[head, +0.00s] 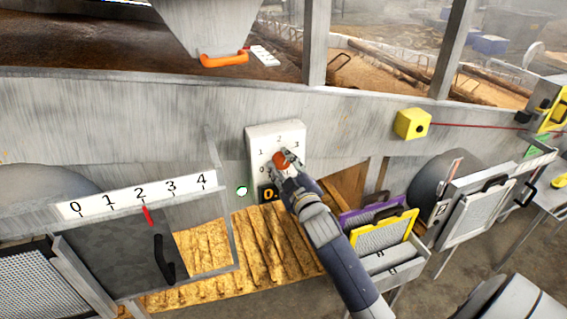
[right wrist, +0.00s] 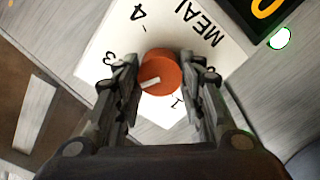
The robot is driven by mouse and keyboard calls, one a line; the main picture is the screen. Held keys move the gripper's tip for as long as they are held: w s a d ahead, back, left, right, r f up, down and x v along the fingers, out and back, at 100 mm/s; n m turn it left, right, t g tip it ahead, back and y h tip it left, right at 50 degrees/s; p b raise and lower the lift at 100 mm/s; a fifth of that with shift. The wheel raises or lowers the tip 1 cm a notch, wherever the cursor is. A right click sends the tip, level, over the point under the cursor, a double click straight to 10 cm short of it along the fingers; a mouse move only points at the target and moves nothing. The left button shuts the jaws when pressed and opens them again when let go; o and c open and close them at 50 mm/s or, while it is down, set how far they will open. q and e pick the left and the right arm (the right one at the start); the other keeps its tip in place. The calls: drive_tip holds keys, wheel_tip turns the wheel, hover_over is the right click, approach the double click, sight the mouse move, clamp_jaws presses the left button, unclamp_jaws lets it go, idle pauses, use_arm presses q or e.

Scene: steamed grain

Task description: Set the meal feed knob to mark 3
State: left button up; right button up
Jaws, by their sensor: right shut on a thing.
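The meal feed knob (head: 281,160) is round and orange, on a white panel (head: 258,134) with printed numbers. It also shows in the right wrist view (right wrist: 165,66), beside the word MEAL and the marks 4, 3 and 1. Its white pointer line slants to the lower left there, between marks 3 and 1, roughly where mark 2 belongs; my finger hides that part of the dial. My right gripper (head: 283,168) is shut on the knob, with a finger on either side in the right wrist view (right wrist: 160,82). My left gripper is not in view.
A separate 0–4 scale (head: 141,194) with a red pointer (head: 148,215) at 2 is at left. Purple and yellow framed screens (head: 385,232) stand at right. A yellow box (head: 411,124) is on the wall.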

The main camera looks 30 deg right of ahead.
drive_tip(key=m+p, duration=0.1)
drive_tip(key=m, duration=0.4)
drive_tip(key=shift+m+p, duration=0.35)
drive_tip(key=shift+m, duration=0.05)
idle(0.4)
drive_tip(key=o, duration=1.1)
drive_tip(key=shift+c, duration=0.2)
drive_tip(key=shift+s, duration=0.1)
drive_tip(key=v, duration=1.1)
drive_tip(key=shift+s, duration=0.4)
drive_tip(key=shift+f, duration=0.2)
